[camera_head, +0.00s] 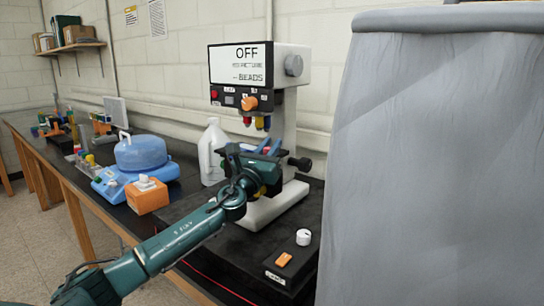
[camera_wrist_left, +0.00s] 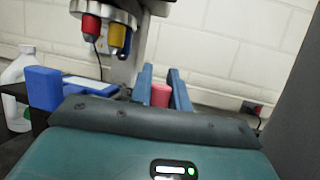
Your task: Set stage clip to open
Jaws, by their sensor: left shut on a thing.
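The microscope (camera_head: 293,110) stands on a black base, with a screen (camera_head: 240,65) that reads OFF and a line with BEADS. Its red, yellow and blue objectives (camera_wrist_left: 118,38) hang above the stage area in the left wrist view. My left gripper (camera_head: 268,147) is at the stage, below the objectives. In the wrist view its two blue fingers (camera_wrist_left: 162,92) stand on either side of a red cylindrical piece (camera_wrist_left: 160,96) and are shut on it. I cannot tell for sure whether this piece is the stage clip's handle. My gripper and wrist hide much of the stage.
A white bottle (camera_head: 212,158) stands left of the microscope. Farther left are a blue domed device (camera_head: 140,153) and an orange box (camera_head: 147,196). A white knob (camera_head: 303,237) and orange switch (camera_head: 283,259) sit at the front right. A large grey covered object (camera_head: 430,160) fills the right side.

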